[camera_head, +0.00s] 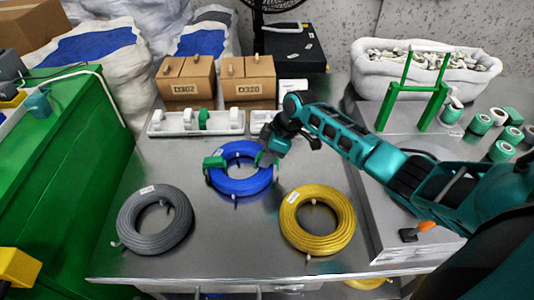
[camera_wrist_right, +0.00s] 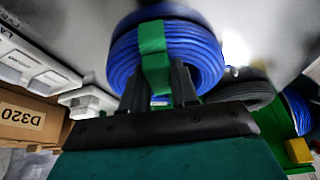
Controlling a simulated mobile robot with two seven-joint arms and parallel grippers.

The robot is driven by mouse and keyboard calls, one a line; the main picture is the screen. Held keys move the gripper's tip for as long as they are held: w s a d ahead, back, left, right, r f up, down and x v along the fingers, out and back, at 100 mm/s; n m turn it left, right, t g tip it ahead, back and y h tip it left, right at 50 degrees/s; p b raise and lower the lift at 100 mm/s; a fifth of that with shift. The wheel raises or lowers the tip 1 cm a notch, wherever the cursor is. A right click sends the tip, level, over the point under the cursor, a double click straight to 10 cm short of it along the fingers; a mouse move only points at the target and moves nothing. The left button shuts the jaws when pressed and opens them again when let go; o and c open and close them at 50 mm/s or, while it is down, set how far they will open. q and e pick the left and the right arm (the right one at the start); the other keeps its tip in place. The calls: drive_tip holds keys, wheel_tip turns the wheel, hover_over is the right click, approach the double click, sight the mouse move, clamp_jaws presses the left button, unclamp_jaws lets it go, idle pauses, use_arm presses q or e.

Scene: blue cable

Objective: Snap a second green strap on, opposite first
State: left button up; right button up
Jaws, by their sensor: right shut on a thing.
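The blue cable coil (camera_head: 236,186) lies flat on the metal table. One green strap (camera_head: 214,163) wraps its left side. My right gripper (camera_head: 265,157) is at the coil's right side, opposite that strap, and is shut on a second green strap (camera_wrist_right: 154,55). In the right wrist view this strap lies across the blue windings (camera_wrist_right: 200,55), between the dark fingers (camera_wrist_right: 157,88). I cannot tell whether it is closed all the way around, because the gripper hides its lower end. My left gripper is not in view.
A grey coil (camera_head: 155,220) and a yellow coil (camera_head: 317,220) lie nearer the front edge. Behind stand a white holder (camera_head: 172,125) with a green strap in it and two cardboard boxes (camera_head: 187,80). A green frame (camera_head: 421,88) and tape rolls (camera_head: 481,124) are at right.

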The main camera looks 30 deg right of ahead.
drive_tip(key=shift+f, duration=0.1)
idle(0.3)
drive_tip(key=shift+f, duration=0.3)
drive_tip(key=shift+r, duration=0.15)
drive_tip(key=shift+r, duration=0.1)
drive_tip(key=shift+r+p, duration=0.45)
drive_tip(key=shift+p, duration=0.05)
drive_tip(key=shift+f, duration=0.4)
idle(1.0)
drive_tip(key=o, duration=1.2)
